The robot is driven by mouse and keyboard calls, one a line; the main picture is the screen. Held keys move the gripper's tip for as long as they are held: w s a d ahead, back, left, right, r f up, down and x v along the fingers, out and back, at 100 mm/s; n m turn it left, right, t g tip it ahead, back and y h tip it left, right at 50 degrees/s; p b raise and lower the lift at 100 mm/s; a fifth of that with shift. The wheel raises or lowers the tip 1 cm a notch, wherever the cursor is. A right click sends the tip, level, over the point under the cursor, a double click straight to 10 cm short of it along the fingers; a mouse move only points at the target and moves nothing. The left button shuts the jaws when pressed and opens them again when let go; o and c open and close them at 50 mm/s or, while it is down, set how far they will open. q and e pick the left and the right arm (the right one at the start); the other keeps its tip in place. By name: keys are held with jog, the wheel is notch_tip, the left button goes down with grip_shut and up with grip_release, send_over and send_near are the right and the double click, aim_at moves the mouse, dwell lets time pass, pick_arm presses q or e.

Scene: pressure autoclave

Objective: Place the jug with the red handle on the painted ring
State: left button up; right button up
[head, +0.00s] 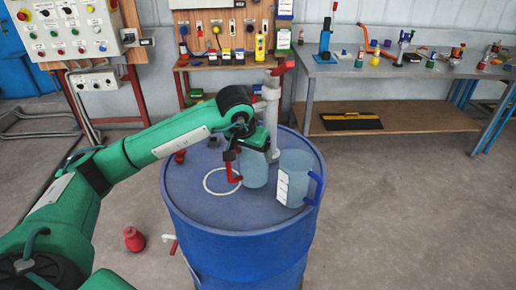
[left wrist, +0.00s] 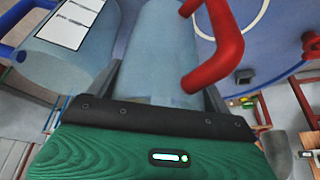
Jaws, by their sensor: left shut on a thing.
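The jug with the red handle (head: 254,172) is pale translucent blue and upright over the blue drum's top. Its red handle (head: 231,174) points left and overlaps the right edge of the white painted ring (head: 205,184). The jug body is just right of the ring. My left gripper (head: 250,146) is shut on this jug from above and hides its upper part. In the left wrist view, the two fingers (left wrist: 160,88) flank the jug body (left wrist: 160,45), with the handle to the right. I cannot tell whether the jug's base touches the drum. My right gripper is not in view.
A similar jug with a blue handle (head: 296,172) stands close on the right. A grey pipe with a red valve (head: 271,115) rises behind. The blue drum (head: 240,235) has free top to the front. A red object (head: 134,238) is on the floor.

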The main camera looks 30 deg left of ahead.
pick_arm(q)
jog(key=w+f, duration=0.1)
jog(key=w+f+p, duration=0.1)
jog(key=w, duration=0.1)
jog(key=shift+w+d, duration=0.1)
jog(key=shift+w, duration=0.15)
jog(key=shift+f+p, duration=0.4)
jog(key=shift+f, duration=0.35)
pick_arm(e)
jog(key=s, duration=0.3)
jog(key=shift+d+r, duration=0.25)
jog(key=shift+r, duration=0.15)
pick_arm(q)
jog(key=shift+f, duration=0.2)
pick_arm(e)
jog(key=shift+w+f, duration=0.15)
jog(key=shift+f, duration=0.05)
pick_arm(q)
jog(key=o, duration=0.9)
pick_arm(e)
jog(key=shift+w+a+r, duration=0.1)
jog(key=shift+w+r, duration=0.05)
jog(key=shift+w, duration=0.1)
